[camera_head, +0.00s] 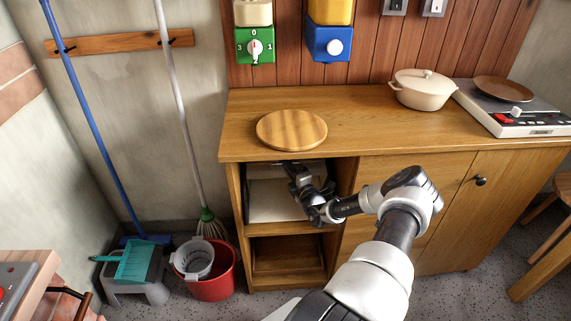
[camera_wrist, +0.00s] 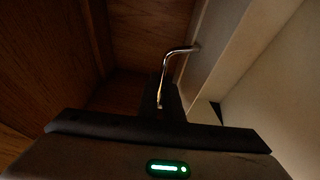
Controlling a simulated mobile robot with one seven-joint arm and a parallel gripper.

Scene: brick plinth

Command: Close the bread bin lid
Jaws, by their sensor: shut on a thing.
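The pale cream bread bin (camera_head: 270,205) sits in the upper open compartment of the wooden cabinet. My arm covers part of it. My gripper (camera_head: 291,168) reaches into the top of that compartment, just under the counter. In the wrist view a bent metal handle (camera_wrist: 180,52) sticks out from a greyish panel, which looks like the bin's lid (camera_wrist: 212,40). My gripper (camera_wrist: 162,105) is shut on the handle's lower end in that view. How far the lid stands open is hard to tell in the shadow.
The wooden counter (camera_head: 365,130) lies just above my gripper and bears a round board (camera_head: 291,129), a cream pot (camera_head: 422,90) and a hob (camera_head: 510,112). The compartment's side walls are close. A red bucket (camera_head: 213,285) and a mop (camera_head: 180,100) stand at left.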

